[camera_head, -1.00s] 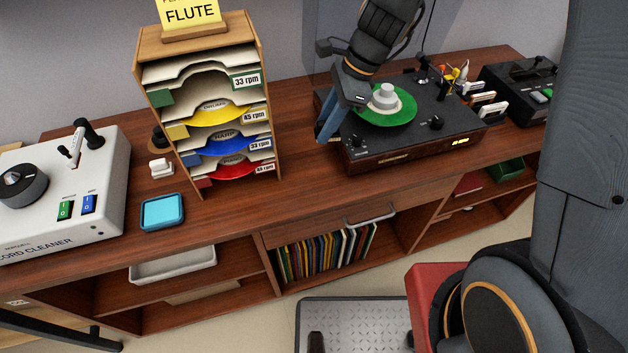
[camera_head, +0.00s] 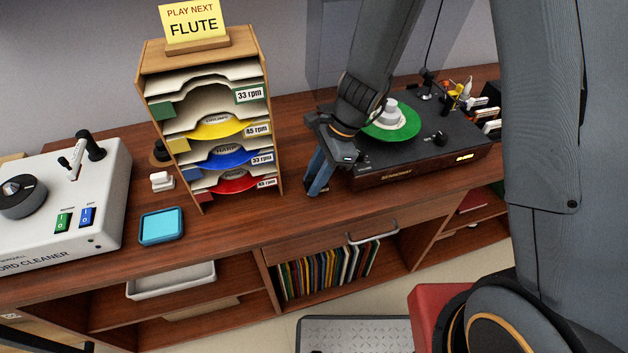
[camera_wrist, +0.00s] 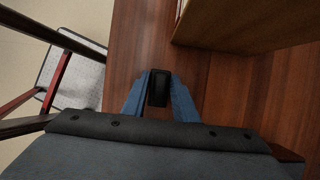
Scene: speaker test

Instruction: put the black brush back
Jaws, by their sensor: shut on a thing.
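My gripper (camera_head: 318,178) is shut on the black brush (camera_wrist: 158,88), which shows as a dark block between the blue fingers in the wrist view. In the head view the gripper is low over the wooden console top (camera_head: 285,215), between the record rack (camera_head: 150,90) and the turntable (camera_head: 400,172). The brush is mostly hidden by the fingers there. I cannot tell whether it touches the wood. A white brush-like block (camera_head: 161,182) sits left of the rack, beside a blue-lined tray (camera_head: 161,226).
A white record cleaner (camera_head: 70,210) stands at the left. The wood in front of the rack is clear. A drawer with a metal handle (camera_head: 373,234) is below the front edge.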

